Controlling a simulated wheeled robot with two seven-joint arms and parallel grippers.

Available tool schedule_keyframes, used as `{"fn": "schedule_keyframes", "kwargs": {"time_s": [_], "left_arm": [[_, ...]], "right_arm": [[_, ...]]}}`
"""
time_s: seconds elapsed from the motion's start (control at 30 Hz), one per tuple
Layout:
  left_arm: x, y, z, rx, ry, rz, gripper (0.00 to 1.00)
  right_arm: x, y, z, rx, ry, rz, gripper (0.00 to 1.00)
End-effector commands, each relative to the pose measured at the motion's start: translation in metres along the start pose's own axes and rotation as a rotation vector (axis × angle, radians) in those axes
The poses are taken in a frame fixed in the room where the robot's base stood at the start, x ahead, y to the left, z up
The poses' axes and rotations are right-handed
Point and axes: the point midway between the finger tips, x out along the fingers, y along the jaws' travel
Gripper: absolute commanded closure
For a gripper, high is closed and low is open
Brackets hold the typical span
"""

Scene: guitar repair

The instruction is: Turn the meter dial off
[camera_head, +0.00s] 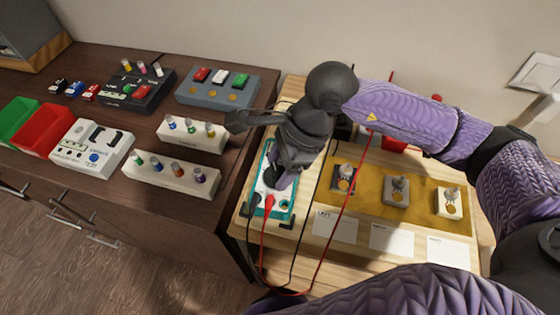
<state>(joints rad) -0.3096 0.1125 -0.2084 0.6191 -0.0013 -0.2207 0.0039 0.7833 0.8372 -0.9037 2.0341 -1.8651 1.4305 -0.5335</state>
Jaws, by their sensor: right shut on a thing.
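The meter (285,208) is a teal-edged box with a white face, lying on the light wooden bench. A black lead and a red lead are plugged into its near end. My right gripper (274,180) reaches down over the middle of the meter and is shut on its dial. The gripper hides the dial, so its setting cannot be read. My left gripper is not in view.
Right of the meter, a tan mat (368,207) holds several small switch units, with white cards in front. The red lead (343,208) loops across the bench. The dark cabinet (100,190) at left carries pedals, knob strips, a white tester and red and green bins.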

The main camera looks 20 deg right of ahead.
Motion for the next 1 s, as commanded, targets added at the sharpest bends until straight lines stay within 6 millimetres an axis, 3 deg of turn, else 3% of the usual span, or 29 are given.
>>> {"fn": "schedule_keyframes", "kwargs": {"time_s": [0.5, 1.0], "left_arm": [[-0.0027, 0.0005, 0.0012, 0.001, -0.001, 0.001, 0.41], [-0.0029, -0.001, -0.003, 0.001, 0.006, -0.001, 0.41]], "right_arm": [[-0.0002, 0.0024, 0.0005, 0.327, -0.001, -0.136, 0.93], [-0.0001, 0.0028, 0.0009, 0.43, -0.001, -0.179, 0.93]]}}
